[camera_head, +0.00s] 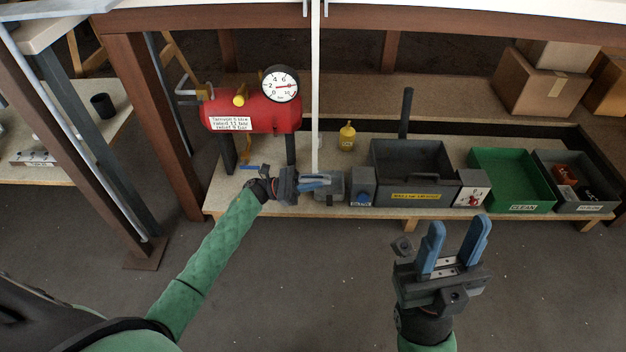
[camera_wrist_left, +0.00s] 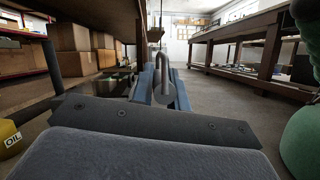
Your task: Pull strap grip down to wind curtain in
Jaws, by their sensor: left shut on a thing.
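A pale strap (camera_head: 316,90) hangs straight down in the head view, past the front of the bench. My left gripper (camera_head: 326,181) is at its lower end, with its blue fingers pointing right. In the left wrist view a grey, curved strap grip (camera_wrist_left: 166,62) stands between the blue fingers, and my left gripper (camera_wrist_left: 162,82) is shut on it. The fingers hide part of the grip. My right gripper (camera_head: 458,226) is open and empty, its blue fingers pointing up, in front of the bench at the right. I cannot make out the curtain.
Behind the left gripper stands a red tank (camera_head: 252,112) with a gauge (camera_head: 281,84). A yellow bottle (camera_head: 347,137), a dark tray (camera_head: 412,190), a green bin (camera_head: 511,203) and a grey bin (camera_head: 585,207) line the low bench. The floor in front is clear.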

